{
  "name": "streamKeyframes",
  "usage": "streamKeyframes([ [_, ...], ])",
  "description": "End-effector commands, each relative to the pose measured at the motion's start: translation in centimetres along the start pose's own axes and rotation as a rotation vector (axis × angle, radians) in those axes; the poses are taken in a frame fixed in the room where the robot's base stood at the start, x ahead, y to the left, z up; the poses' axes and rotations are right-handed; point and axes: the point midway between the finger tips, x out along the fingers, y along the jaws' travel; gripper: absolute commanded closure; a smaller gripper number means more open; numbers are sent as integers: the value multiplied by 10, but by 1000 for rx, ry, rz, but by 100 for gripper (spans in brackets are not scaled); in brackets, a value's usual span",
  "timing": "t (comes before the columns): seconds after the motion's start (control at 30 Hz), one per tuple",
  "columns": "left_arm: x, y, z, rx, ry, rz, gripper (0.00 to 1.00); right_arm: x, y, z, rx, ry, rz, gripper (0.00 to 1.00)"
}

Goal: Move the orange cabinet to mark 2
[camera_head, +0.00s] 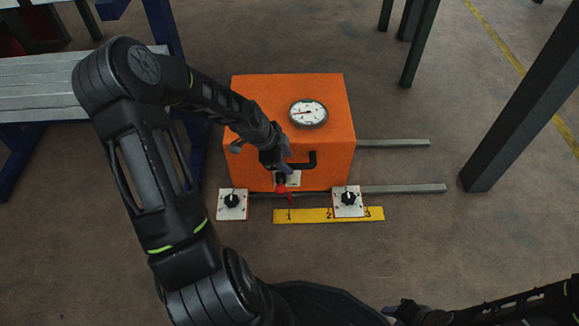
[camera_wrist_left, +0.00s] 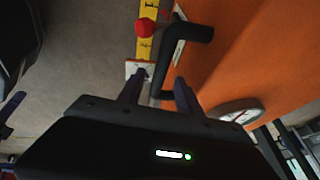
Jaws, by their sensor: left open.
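The orange cabinet (camera_head: 290,115) stands on two grey rails, with a round gauge (camera_head: 308,113) on top and a black handle (camera_head: 312,160) on its front. A red-tipped pointer (camera_head: 282,188) below the handle is at mark 1 of the yellow scale (camera_head: 305,215). My left gripper (camera_head: 280,165) is open at the handle, partly covering it. In the left wrist view the black handle (camera_wrist_left: 198,34) runs towards the gap between the open fingers (camera_wrist_left: 158,90); contact cannot be told. My right gripper (camera_head: 403,310) is low at the bottom edge, its jaws unclear.
White plates with black knobs stand left (camera_head: 232,202) and right (camera_head: 348,200) of the scale's middle. The rails (camera_head: 400,189) extend clear to the cabinet's right. A dark post (camera_head: 525,110) stands beyond their right end. A grey bench (camera_head: 40,85) is at left.

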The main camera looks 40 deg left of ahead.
Motion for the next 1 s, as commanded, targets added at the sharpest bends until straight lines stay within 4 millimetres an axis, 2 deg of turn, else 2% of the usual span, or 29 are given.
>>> streamKeyframes([
  [0.03, 11, 1, 0, 2, 1, 0, 59, 8, 2, 0, 0, 2, 0, 64],
  [0.13, 20, 0, 0, 2, 1, 0, 59, 12, 4, -1, 0, 6, 0, 64],
  [0.5, 24, 0, 0, 0, 0, -1, 59, 12, 4, -2, 0, 8, -1, 64],
  [1.0, 24, 0, 0, 0, 0, 0, 100, 12, 4, -2, 0, 8, 0, 64],
])
